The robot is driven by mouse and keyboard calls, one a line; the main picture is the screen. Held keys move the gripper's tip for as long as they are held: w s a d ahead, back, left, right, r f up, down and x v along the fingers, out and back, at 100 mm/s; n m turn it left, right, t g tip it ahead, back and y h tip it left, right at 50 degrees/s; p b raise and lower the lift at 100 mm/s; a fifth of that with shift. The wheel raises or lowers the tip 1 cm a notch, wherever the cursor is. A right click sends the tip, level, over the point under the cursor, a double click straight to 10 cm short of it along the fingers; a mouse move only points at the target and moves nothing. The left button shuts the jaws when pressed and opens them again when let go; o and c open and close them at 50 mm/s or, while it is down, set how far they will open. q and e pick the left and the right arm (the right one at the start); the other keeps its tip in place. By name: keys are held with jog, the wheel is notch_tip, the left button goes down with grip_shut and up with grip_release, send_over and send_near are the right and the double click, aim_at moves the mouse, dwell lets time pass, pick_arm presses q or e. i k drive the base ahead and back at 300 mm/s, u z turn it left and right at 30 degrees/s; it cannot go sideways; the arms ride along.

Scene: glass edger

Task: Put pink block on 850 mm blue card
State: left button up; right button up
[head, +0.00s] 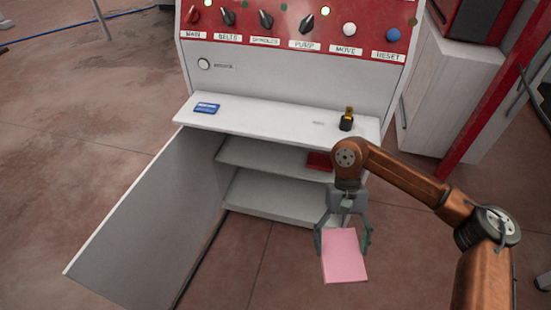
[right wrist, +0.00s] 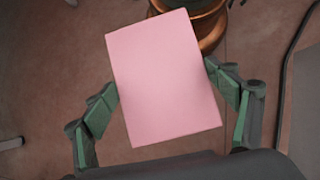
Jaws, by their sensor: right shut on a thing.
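The pink block (head: 343,257) is a flat rectangular slab. My right gripper (head: 343,236) is shut on it and holds it in front of the open cabinet, apart from the shelves. In the right wrist view the pink block (right wrist: 164,77) sits tilted between the green finger pads. A small blue card (head: 207,108) lies on the left part of the white ledge; its print is too small to read. It is well to the left of the held block and above it in the picture. My left gripper is not in view.
The white ledge (head: 265,123) is mostly bare. A small black and yellow bottle (head: 346,121) stands at its right. A red item (head: 320,161) lies on the shelf below. The cabinet door (head: 150,205) stands open at left. A control panel (head: 300,30) rises behind the ledge.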

aim_at(207, 107)
jog(key=k, duration=0.55)
jog(key=u, duration=0.8)
jog(key=i, duration=1.3)
jog(key=z, duration=0.2)
